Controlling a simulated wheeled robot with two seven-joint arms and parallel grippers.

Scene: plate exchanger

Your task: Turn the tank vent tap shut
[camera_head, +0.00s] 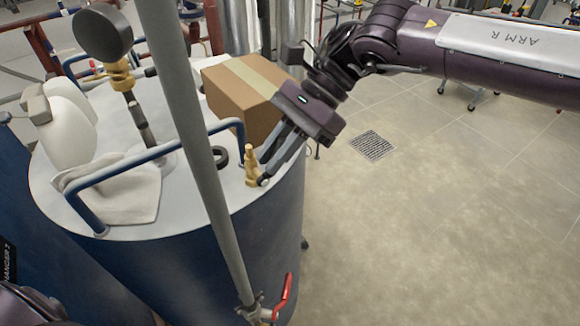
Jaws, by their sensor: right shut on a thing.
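The tank vent tap (251,166) is a small brass fitting standing upright near the right rim of the blue tank's pale top (140,222). My right gripper (265,170) reaches down from the upper right, and its fingers are shut on the tap's lower right side. The tap's handle is mostly hidden by the fingertips, so I cannot tell its angle. My left gripper is not in view; only a dark piece of what looks like my left arm shows at the bottom left corner.
A blue rail (150,155) arches over the tank top. A grey pipe (188,130) crosses in front, with a red-handled valve (285,297) below. A cardboard box (245,95), a gauge (101,33), a black ring (220,157) and white cloth (115,190) are near.

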